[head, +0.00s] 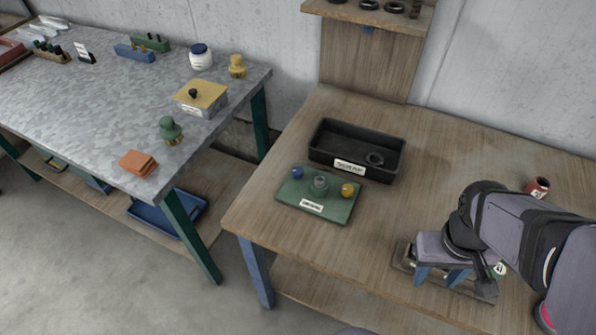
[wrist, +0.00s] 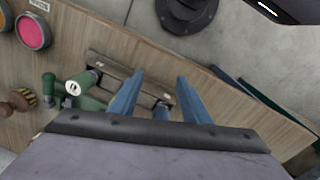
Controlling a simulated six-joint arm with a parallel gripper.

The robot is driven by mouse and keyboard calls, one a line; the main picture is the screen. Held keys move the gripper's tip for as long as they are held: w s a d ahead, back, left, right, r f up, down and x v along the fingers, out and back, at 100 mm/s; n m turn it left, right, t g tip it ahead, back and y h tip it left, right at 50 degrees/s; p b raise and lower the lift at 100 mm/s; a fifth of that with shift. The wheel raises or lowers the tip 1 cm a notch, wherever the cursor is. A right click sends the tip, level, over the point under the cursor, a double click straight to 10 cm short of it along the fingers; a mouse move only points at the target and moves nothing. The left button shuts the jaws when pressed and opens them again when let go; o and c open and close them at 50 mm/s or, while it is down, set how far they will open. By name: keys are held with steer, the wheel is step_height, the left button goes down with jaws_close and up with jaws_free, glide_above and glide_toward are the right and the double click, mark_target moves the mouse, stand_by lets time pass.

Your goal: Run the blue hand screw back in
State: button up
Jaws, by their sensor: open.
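My gripper (wrist: 160,76) is open, with two blue fingers spread. In the wrist view the fingers reach over a wooden fixture (wrist: 128,76). A small bluish piece (wrist: 161,112) shows between the fingers; it may be the blue hand screw, and I cannot tell how far in it sits. In the head view my gripper (head: 441,276) is low at the fixture (head: 484,291), which it partly hides. A green cylinder with a white end (wrist: 80,84) is beside the left finger in the wrist view. A small blue knob (head: 297,173) sits on the green plate (head: 328,211).
A red can (head: 538,187) is beyond my arm. In the wrist view, a pink round button (wrist: 32,31) is at upper left. The wooden bench between plate and fixture is clear.

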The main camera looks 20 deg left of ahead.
steer(key=w+a+r+n+t+h+b, duration=0.1)
steer(key=w+a+r+n+h+b, duration=0.15)
steer(key=w+a+n, duration=0.3)
steer(key=m+t+y+p, duration=0.3)
steer(key=y+p, duration=0.3)
glide_toward(298, 171)
steer(key=shift+p+x, duration=1.2)
steer(key=shift+x, duration=2.85)
steer(key=shift+w+a, duration=0.1)
steer(key=c, duration=1)
